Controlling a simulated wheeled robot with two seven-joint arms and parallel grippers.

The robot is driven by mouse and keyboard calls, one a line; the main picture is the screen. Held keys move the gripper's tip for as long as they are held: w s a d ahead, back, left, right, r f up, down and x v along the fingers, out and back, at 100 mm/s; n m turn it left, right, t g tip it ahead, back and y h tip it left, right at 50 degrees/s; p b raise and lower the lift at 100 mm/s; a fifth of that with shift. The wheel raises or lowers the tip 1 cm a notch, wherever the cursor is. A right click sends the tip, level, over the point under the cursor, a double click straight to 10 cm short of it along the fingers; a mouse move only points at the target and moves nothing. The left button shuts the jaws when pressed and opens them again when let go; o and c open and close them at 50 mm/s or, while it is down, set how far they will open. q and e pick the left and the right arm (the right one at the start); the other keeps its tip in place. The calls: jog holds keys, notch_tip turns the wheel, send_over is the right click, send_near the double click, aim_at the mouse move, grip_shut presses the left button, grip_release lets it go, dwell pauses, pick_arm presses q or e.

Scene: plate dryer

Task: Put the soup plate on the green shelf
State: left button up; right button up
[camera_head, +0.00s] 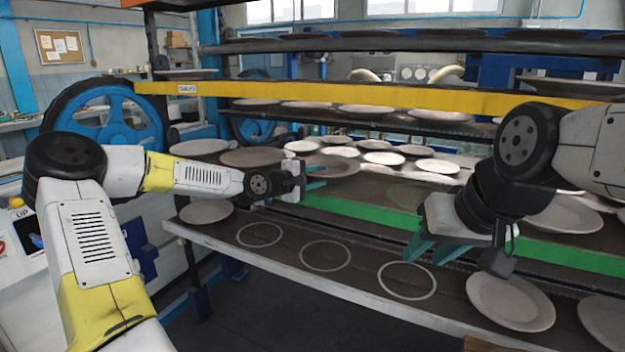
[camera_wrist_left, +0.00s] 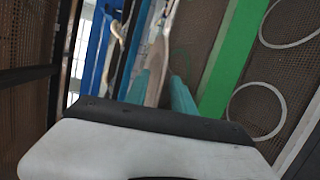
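The green-edged shelf (camera_head: 360,214) runs across the middle of the rack. A green ring (camera_head: 410,195) marks a bare spot on it. My left gripper (camera_head: 316,177) reaches in over this shelf, with its fingers apart, one above the other. A pale plate (camera_head: 338,166), probably the soup plate, is just beyond the fingers. In the left wrist view a plate (camera_wrist_left: 161,60) shows edge-on between the teal fingers (camera_wrist_left: 162,88); I cannot tell whether they touch it. My right gripper (camera_head: 432,249) is open and empty, in front of the shelf at the right.
A lower shelf (camera_head: 345,284) has several white rings and plates at both ends. Many plates stand on the shelves behind. A yellow-edged shelf (camera_head: 400,97) lies above my left gripper. A blue wheel (camera_head: 110,122) is at the left.

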pick_arm(q)
jog(key=v, duration=1.1)
jog(key=s+d+f+m+g+y, duration=0.2)
jog(key=s+d+f+m+g, duration=0.3)
jog(key=f, duration=0.4)
jog(key=s+f+m+g+y, duration=0.3)
jog(key=s+f+y, duration=0.1)
jog(key=s, duration=0.2)
jog(key=s+a+r+m+y, duration=0.1)
jog(key=s+a+r+m, duration=0.1)
jog(key=s+r, duration=0.5)
jog(key=s+a+r+m+t, duration=0.1)
jog(key=s+a+r, duration=0.3)
jog(key=s+r, duration=0.4)
jog(key=s+m, duration=0.1)
jog(key=s, duration=0.5)
jog(key=shift+a+r+y, duration=0.15)
jog(key=shift+a+y, duration=0.2)
jog(key=shift+y, duration=0.05)
jog(key=shift+a, duration=0.1)
